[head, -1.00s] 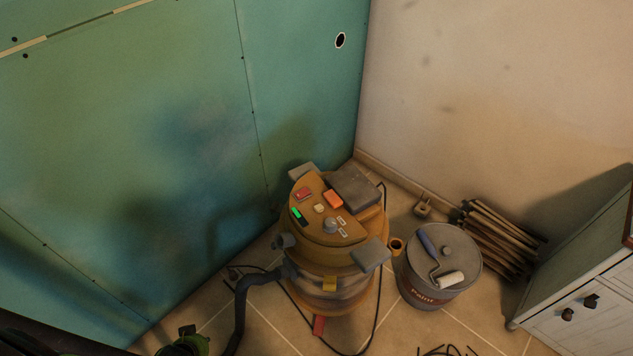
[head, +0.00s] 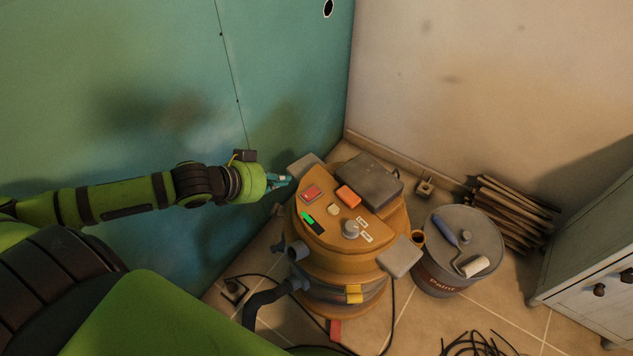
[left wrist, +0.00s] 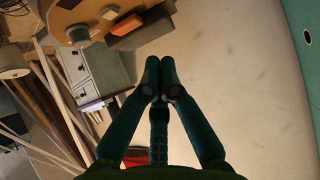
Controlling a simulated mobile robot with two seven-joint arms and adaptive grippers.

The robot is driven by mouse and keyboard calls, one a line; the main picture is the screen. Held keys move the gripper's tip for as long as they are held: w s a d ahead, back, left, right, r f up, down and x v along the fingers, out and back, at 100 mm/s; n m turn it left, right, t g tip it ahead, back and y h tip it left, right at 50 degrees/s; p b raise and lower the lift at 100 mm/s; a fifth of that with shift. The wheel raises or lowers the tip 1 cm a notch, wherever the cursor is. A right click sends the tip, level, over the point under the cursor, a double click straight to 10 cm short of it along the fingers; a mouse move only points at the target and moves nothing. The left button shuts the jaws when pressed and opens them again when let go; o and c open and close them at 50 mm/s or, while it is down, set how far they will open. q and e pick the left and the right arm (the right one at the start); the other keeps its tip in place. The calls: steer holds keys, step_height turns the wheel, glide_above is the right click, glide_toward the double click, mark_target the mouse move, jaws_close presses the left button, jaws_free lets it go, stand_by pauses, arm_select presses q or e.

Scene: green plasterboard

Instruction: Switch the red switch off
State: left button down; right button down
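The red switch (head: 311,192) sits on the sloped top panel of an orange-brown vacuum (head: 335,240), near its left edge. From this angle I cannot tell its on or off position. A green light (head: 307,217) shows lit below it, and an orange button (head: 348,196) sits to its right. My left gripper (head: 284,181) is just left of the panel, its fingers pointing at the red switch with a small gap visible. In the left wrist view, the left fingertips (left wrist: 162,76) are together and empty, with part of the vacuum at the top. My right gripper is not in view.
A grey handle block (head: 306,166) stands at the vacuum's upper left, near my left gripper. The green wall (head: 150,70) is close behind the arm. A paint bucket (head: 440,285) with a roller (head: 468,255), wood strips (head: 512,212) and a cabinet (head: 590,270) are at right.

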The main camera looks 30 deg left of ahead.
arm_select(q)
steer(key=shift+d, duration=0.1)
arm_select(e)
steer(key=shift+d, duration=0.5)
arm_select(q)
steer(key=b, duration=0.2)
glide_above(310, 194)
steer(key=f, duration=0.5)
steer(key=shift+s+f, duration=0.35)
steer(key=shift+s, duration=0.05)
steer(key=f, duration=0.3)
steer(key=shift+w+f, duration=0.2)
steer(key=shift+w, duration=0.15)
steer(key=shift+f, duration=0.45)
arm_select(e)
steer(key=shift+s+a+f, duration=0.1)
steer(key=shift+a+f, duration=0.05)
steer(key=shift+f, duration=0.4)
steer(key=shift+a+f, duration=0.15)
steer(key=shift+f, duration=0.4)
